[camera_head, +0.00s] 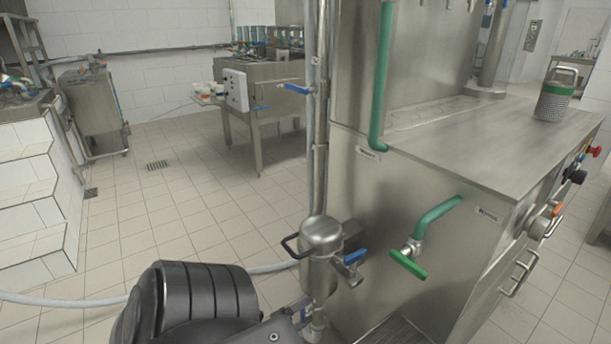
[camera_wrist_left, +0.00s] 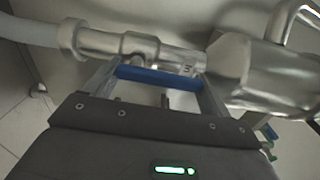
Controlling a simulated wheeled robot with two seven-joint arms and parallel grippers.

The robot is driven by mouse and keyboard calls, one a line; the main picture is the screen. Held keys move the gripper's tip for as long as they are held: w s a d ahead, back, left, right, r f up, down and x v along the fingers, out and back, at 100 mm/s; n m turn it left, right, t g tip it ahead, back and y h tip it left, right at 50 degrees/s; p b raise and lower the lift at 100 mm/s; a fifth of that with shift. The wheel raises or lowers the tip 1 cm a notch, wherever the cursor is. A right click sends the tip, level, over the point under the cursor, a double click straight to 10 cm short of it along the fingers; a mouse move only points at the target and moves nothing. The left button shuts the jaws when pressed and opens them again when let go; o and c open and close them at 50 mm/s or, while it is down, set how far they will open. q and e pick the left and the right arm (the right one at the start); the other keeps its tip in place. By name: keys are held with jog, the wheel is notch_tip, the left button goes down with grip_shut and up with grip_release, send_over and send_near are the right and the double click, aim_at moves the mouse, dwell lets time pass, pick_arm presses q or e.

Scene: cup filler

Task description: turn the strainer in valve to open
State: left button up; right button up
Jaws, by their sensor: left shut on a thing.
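The strainer (camera_head: 322,245) is a steel canister with a black loop handle, fixed to the upright pipe beside the steel machine; its body also shows in the left wrist view (camera_wrist_left: 265,75). The valve's blue lever (camera_wrist_left: 158,76) lies between the two fingers of my left gripper (camera_wrist_left: 157,88), across the picture and along the steel valve body (camera_wrist_left: 130,47). My left gripper is shut on this lever. In the head view my left gripper (camera_head: 301,312) is low beside the pipe under the strainer, mostly hidden by my black arm. My right gripper is out of view.
A second blue-handled valve (camera_head: 354,257) sticks out to the right of the strainer. A green-handled tap (camera_head: 408,264) is on the machine (camera_head: 455,235). A grey hose (camera_head: 65,301) runs left across the tiled floor. Open floor lies left of the pipe.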

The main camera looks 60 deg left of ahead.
pick_arm(q)
jog(key=o, duration=1.3)
jog(key=s, duration=0.7)
jog(key=s+d, duration=0.1)
jog(key=s, duration=0.2)
jog(key=shift+s+d+p, duration=0.1)
jog(key=shift+s+p, duration=0.3)
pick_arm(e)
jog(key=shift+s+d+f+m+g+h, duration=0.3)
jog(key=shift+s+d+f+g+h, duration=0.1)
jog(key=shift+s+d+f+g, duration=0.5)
